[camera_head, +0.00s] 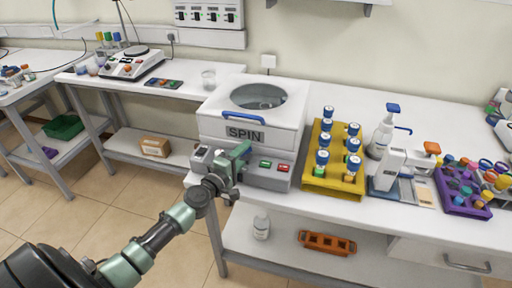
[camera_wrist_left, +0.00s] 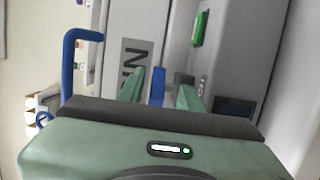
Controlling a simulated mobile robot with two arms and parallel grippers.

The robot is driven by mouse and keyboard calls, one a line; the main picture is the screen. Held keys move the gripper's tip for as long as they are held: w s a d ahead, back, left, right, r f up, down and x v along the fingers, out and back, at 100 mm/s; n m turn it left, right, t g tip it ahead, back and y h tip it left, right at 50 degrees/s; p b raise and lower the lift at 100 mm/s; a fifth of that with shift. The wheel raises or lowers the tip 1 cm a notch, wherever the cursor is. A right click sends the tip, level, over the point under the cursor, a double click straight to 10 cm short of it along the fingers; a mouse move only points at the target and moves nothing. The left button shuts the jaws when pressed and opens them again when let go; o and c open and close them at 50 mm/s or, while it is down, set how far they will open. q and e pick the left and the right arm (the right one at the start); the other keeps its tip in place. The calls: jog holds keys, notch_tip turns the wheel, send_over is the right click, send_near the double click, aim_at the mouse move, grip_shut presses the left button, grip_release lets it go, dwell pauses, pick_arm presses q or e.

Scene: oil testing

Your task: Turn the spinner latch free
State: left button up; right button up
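The spinner (camera_head: 250,131) is a white box with a SPIN label, a round window on top and a blue lid handle (camera_head: 233,117). The handle also shows at the left of the wrist view (camera_wrist_left: 69,70). My left gripper (camera_head: 238,160) is at the spinner's lower front, left of the red and green buttons. In the wrist view its green fingers (camera_wrist_left: 160,92) are apart, with a small blue part (camera_wrist_left: 157,86), seemingly the latch, between them. Gaps show on both sides of it. In the head view my gripper hides this part. My right gripper is out of view.
A yellow rack (camera_head: 333,180) of blue-capped tubes stands right of the spinner. Beyond it are a white bottle (camera_head: 382,137) and a purple rack (camera_head: 461,200).

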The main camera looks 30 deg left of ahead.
pick_arm(q)
jog(key=shift+w, duration=0.25)
jog(key=shift+r, duration=0.1)
jog(key=shift+s+a, duration=0.1)
jog(key=shift+s, duration=0.05)
jog(key=shift+c, duration=0.3)
